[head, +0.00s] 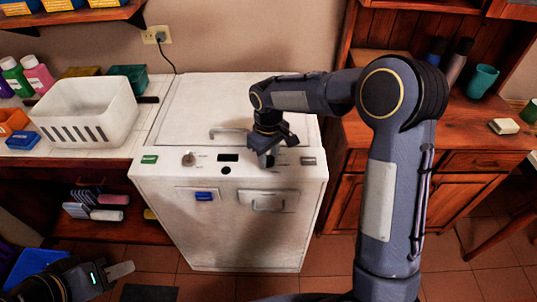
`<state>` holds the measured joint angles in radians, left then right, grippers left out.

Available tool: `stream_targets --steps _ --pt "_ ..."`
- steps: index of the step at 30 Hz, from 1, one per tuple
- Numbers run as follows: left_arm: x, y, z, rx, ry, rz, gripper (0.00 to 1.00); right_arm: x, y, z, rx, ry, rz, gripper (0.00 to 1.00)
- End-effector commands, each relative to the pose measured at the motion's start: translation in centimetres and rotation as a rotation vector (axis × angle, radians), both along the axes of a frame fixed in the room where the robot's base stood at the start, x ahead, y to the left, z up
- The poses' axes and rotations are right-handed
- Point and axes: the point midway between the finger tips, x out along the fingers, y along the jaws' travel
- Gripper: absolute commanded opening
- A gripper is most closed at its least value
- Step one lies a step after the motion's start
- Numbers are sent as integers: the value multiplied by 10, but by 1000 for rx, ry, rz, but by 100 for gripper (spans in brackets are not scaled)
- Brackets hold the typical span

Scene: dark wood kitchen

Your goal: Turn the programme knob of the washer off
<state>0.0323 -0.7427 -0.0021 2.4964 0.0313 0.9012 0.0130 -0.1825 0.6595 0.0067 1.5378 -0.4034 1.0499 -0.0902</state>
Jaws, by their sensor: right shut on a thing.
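The white washer (230,225) stands in the middle of the head view, with its control panel along the top front edge. A small round knob (188,159) shows at the panel's left part. My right gripper (267,160) reaches down to the panel right of the dark display and is shut on a knob there, which the fingers mostly hide. I cannot read the knob's pointer position. My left gripper (122,271) is low at the left, away from the washer; its finger opening cannot be made out.
A white basket (88,110) stands on the counter left of the washer, with bottles (38,74) beyond. A wooden cabinet (465,155) with a teal cup (481,81) is at the right. A green button (149,160) is on the panel's left end. The tiled floor before the washer is mostly clear.

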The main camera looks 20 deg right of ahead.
Motion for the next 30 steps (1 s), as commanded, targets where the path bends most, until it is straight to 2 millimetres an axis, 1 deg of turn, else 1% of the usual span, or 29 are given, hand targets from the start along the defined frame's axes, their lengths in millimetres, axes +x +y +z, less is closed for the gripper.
stream_targets --steps 15,16,21,30 --pt "0 0 0 0 0 0 36 1 0 1 0 -4 23 11" --pt "0 0 0 0 0 0 36 1 0 1 0 -4 23 35" --pt "0 0 0 0 0 0 36 1 0 1 0 -2 22 55" --pt "0 0 0 0 0 0 36 1 0 2 0 -2 21 55"
